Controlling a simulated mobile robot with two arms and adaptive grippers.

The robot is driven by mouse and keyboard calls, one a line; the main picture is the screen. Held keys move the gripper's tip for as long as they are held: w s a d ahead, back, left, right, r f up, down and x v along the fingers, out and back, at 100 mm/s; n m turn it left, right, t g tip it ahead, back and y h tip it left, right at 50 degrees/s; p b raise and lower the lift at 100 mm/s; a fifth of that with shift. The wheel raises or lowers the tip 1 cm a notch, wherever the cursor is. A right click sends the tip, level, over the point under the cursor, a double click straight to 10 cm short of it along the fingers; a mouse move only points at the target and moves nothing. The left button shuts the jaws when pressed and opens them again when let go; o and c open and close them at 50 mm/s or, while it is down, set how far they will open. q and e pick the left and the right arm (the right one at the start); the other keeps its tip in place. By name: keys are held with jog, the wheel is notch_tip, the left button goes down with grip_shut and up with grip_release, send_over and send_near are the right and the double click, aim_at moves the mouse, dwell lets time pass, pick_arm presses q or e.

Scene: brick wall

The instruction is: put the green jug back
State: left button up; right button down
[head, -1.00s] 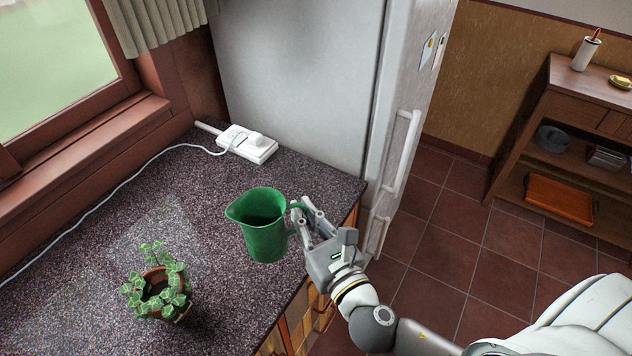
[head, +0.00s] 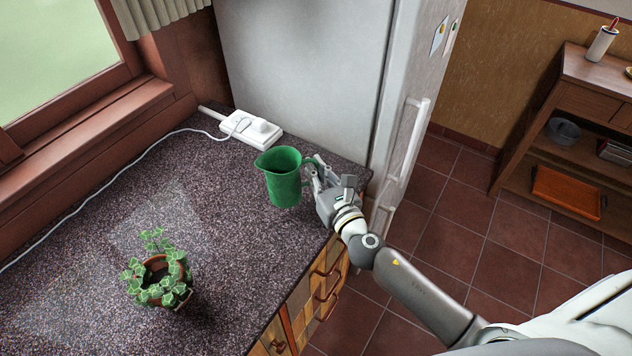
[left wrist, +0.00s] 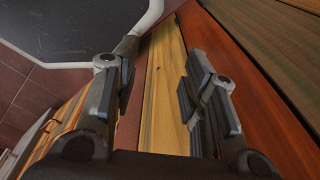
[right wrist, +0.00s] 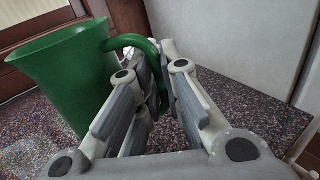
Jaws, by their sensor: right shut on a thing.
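The green jug (head: 283,180) is upright above or on the speckled counter (head: 215,265), near its back right corner; I cannot tell whether its base touches. My right gripper (head: 312,178) is shut on the jug's handle from the right. In the right wrist view the jug (right wrist: 62,80) stands at the left, and its handle runs between the fingers of my right gripper (right wrist: 160,85). My left gripper (left wrist: 165,85) shows only in its own wrist view, with its fingers apart and nothing between them.
A white power strip (head: 250,130) with a cable lies behind the jug by the fridge (head: 295,70). A potted plant (head: 160,280) stands at the front left of the counter. Bare counter lies between plant and jug. A wooden shelf (head: 580,95) stands far right.

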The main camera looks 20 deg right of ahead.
jog(key=f, duration=0.1)
jog(key=f+b, duration=0.1)
jog(key=w+f+b, duration=0.1)
jog(key=shift+d+f, duration=0.25)
jog(key=shift+f, duration=0.3)
jog(key=shift+f+b, duration=0.1)
jog(key=shift+b, duration=0.25)
jog(key=shift+f, duration=0.15)
jog(key=c, duration=1.6)
grip_release()
jog(key=shift+o, duration=0.2)
